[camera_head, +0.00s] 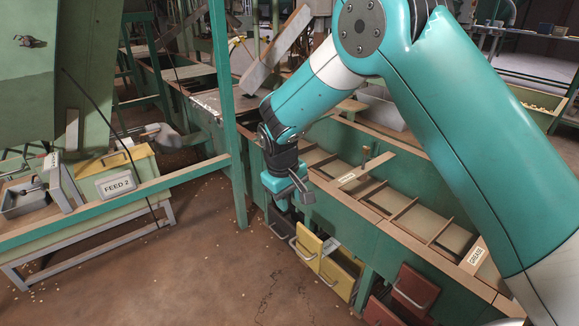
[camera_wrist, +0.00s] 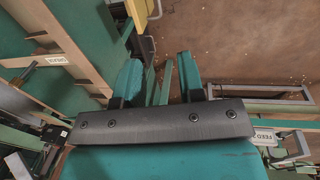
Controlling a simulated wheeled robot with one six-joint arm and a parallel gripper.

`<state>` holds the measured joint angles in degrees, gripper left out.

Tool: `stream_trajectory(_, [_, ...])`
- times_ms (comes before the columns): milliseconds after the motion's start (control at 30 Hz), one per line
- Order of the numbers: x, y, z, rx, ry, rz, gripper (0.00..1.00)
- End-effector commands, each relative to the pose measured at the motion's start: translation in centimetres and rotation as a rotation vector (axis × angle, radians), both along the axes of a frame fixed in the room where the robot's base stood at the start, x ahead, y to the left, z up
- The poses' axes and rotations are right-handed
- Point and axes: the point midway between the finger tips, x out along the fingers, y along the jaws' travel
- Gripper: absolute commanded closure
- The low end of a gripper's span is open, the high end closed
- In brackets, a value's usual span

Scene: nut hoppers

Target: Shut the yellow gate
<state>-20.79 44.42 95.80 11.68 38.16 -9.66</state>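Two yellow panels with pale bar handles stand low on the front of the green bench: the left one (camera_head: 308,246) and the right one (camera_head: 337,279). They stick out from the bench, with a dark opening beside them. I cannot tell whether they are one gate or two. My gripper (camera_head: 283,203) hangs above and left of them in the head view, apart from them. In the wrist view my gripper (camera_wrist: 158,78) has its two fingers apart with nothing between them. A yellow edge (camera_wrist: 138,14) with a pale handle shows beyond the fingers at the top.
A dark panel (camera_head: 281,224) is left of the yellow ones, and dark red panels (camera_head: 414,290) are to the right. A green post (camera_head: 229,120) and rail stand left of my gripper. A yellow FEED 2 box (camera_head: 113,172) is farther left. The brown floor in front is clear.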

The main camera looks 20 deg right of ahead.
Motion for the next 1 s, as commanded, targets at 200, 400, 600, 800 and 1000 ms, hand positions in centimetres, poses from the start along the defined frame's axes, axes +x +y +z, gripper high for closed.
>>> stream_trajectory(200, [-1.1,0.1,4.7,0.032,0.002,0.008,0.64])
stream_trajectory(400, [-1.8,0.2,6.6,0.049,0.004,0.013,0.64])
stream_trajectory(600, [-2.0,0.2,7.0,0.056,0.004,0.016,0.64])
stream_trajectory(800, [-2.0,0.3,7.0,0.056,0.004,0.016,0.64])
stream_trajectory(1000, [-3.5,0.3,9.1,0.090,0.002,0.027,0.64])
